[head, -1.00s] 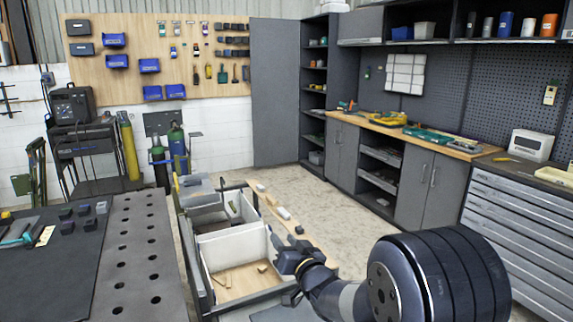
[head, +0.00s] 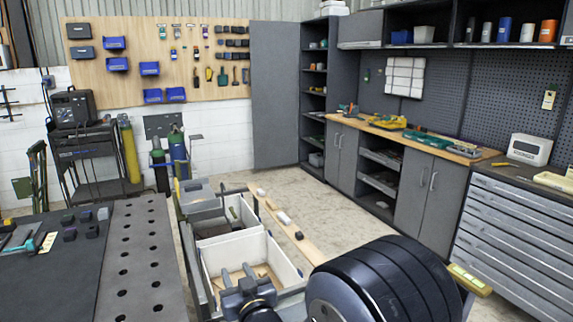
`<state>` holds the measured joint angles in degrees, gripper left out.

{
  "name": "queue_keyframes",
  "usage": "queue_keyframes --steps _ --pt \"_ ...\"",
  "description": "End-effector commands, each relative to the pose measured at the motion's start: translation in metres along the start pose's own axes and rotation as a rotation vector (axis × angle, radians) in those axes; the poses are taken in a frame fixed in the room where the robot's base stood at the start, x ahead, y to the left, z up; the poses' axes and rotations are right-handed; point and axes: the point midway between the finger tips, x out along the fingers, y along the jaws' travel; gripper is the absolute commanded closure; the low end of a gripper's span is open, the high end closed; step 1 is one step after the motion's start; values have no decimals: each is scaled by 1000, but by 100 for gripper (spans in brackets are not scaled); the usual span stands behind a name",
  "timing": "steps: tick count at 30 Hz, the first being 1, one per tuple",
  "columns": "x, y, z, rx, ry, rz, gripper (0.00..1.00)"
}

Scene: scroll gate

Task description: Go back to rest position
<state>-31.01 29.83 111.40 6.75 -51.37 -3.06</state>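My gripper (head: 238,272) is low in the middle of the head view, in front of the white-walled box (head: 285,258). Its two fingers point forward and stand apart with a gap between them. Nothing shows between the fingers. The near part of the box and whatever lies under the gripper are hidden by it. My dark, ribbed arm link fills the bottom centre right.
A perforated dark table (head: 145,245) stands at the left, with small dark blocks on it. A grey drawer cabinet (head: 515,230) stands at the right. The floor beyond is clear.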

Motion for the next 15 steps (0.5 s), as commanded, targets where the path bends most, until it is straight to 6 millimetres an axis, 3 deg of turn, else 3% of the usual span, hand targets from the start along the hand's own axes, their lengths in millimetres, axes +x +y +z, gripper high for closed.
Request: queue_keyframes --steps 7,10,15 --pt "-41 0 0 1 4 -1 64" --pt "-49 0 -8 1 4 0 64" --pt "-47 0 -37 2 6 0 64"
